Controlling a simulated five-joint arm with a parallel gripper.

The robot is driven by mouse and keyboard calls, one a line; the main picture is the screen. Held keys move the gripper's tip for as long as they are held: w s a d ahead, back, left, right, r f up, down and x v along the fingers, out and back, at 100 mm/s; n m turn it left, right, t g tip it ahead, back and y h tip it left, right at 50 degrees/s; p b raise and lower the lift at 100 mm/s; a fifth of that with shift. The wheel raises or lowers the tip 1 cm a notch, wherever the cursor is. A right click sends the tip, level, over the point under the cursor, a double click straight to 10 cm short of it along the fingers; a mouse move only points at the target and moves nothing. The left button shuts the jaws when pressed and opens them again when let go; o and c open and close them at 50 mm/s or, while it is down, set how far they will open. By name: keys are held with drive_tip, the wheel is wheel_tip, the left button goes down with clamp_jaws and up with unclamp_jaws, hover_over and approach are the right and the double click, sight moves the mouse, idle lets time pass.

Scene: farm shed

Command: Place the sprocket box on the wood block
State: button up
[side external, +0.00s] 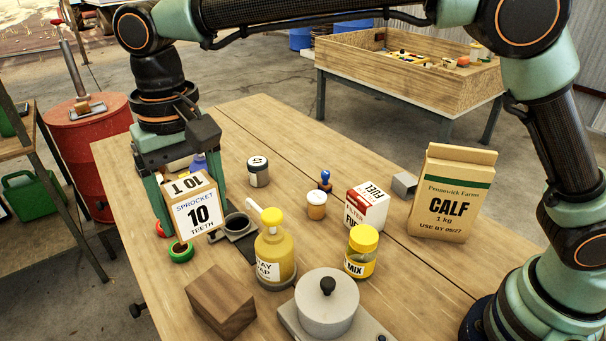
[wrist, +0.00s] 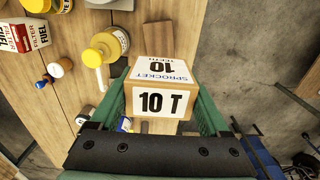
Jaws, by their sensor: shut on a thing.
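The sprocket box (side external: 199,212), a small carton with white labels reading "10 TEETH", is between the green fingers of my gripper (side external: 188,200) at the left of the table. My gripper is shut on it. In the wrist view the sprocket box (wrist: 162,85) shows its "10 T" face between the two fingers (wrist: 162,112). It appears held above the tabletop, though its underside is hidden. The wood block (side external: 220,301), a dark brown cube, sits at the front edge, below and right of the box in the side view. Its top is bare.
A yellow-topped soap bottle (side external: 274,255) stands right of the block, with a lidded pot (side external: 327,303) on a scale beside it. A mix jar (side external: 361,251), fuel filter box (side external: 367,205) and calf bag (side external: 452,193) stand farther right. A green ring (side external: 181,252) lies near the held box.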

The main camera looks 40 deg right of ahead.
sight(218, 291)
wheel_tip(218, 291, down, 15)
drive_tip(key=shift+f, duration=0.1)
idle(0.4)
drive_tip(key=shift+f, duration=0.1)
drive_tip(key=o, duration=1.3)
